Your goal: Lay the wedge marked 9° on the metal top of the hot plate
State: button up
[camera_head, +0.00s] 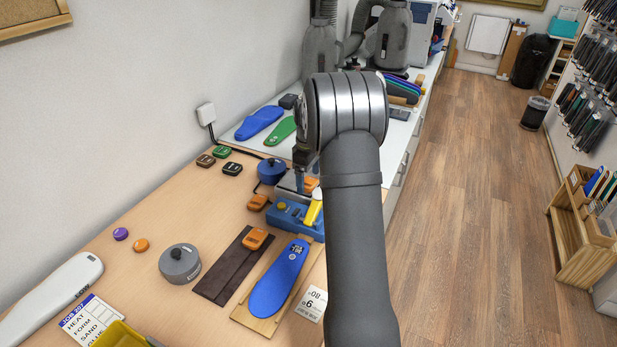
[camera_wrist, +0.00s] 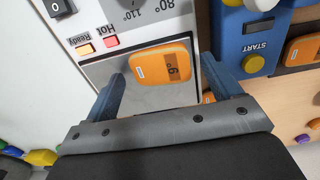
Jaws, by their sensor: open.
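The orange wedge (camera_wrist: 163,61) lies on the metal top (camera_wrist: 170,99) of the hot plate in the wrist view. Its dark label carries one digit and a degree sign, seen turned, which fits 9°. My gripper (camera_wrist: 168,84) is open, with one blue-grey finger on each side of the wedge's near end and gaps between fingers and wedge. In the head view the hot plate (camera_head: 289,184) is partly hidden by my arm, and an orange piece (camera_head: 311,183) shows at it. The Hot and Ready lamps (camera_wrist: 97,45) sit beside the metal top.
A blue unit (camera_wrist: 245,45) with a START button stands right beside the hot plate. Other orange wedges (camera_head: 257,202) (camera_head: 254,239) lie nearby. A blue insole (camera_head: 279,280) on a board, a grey round pot (camera_head: 180,263) and a blue one (camera_head: 271,170) stand around.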

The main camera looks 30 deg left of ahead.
notch_tip(320, 180, up, 12)
dwell(0.4)
jog(key=shift+f, duration=0.15)
send_over(308, 182)
jog(key=shift+f, duration=4.3)
